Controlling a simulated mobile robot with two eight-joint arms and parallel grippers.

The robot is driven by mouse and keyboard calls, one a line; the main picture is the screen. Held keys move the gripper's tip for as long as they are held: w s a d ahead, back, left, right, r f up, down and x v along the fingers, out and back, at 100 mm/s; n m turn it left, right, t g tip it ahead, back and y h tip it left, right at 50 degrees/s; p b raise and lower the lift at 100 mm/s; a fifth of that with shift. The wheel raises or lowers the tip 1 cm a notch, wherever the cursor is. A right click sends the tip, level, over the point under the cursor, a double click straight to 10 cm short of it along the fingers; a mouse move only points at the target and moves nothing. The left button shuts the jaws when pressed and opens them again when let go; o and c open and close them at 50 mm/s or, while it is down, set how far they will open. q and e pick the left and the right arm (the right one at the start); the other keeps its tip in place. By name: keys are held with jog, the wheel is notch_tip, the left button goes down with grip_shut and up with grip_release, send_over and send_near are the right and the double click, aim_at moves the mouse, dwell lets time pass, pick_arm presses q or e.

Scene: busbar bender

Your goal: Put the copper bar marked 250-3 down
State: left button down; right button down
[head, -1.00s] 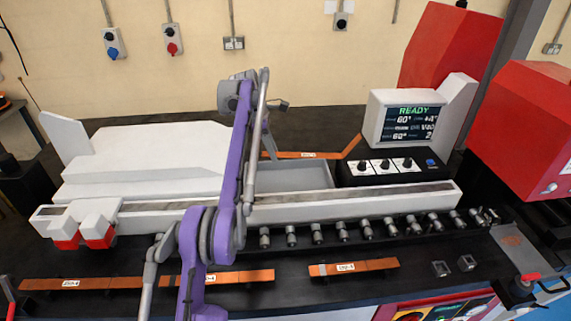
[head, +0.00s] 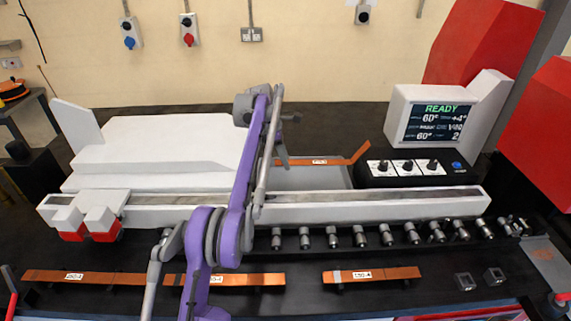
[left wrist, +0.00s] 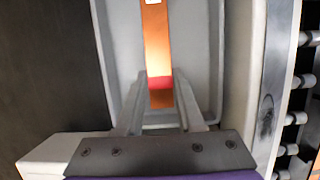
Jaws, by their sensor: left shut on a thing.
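A copper bar (head: 320,161) with its right end bent upward and a white label shows behind the long white rail; the label is too small to read surely. My left gripper (head: 277,152) is shut on the bar near its left end, partly hidden by my purple arm. In the left wrist view the fingers (left wrist: 160,92) grip the bar (left wrist: 157,45) beside a red patch. The bar is over the grey tray (head: 310,180); I cannot tell if it touches it. My right gripper is not in view.
Several flat labelled copper bars, one at the right (head: 372,275), lie along the front of the black bench. A row of metal pegs (head: 386,234) lines the rail (head: 390,207). The control box (head: 405,172) and READY screen (head: 440,118) stand right of the tray.

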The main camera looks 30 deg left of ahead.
pick_arm(q)
jog(key=shift+s+f, duration=0.15)
jog(key=shift+f, duration=0.2)
jog(key=shift+s+r, duration=0.15)
jog(key=shift+w+f, duration=0.25)
jog(key=shift+s+f, duration=0.15)
jog(key=shift+f, duration=0.15)
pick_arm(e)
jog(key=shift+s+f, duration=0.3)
pick_arm(q)
jog(key=c, duration=0.5)
grip_release()
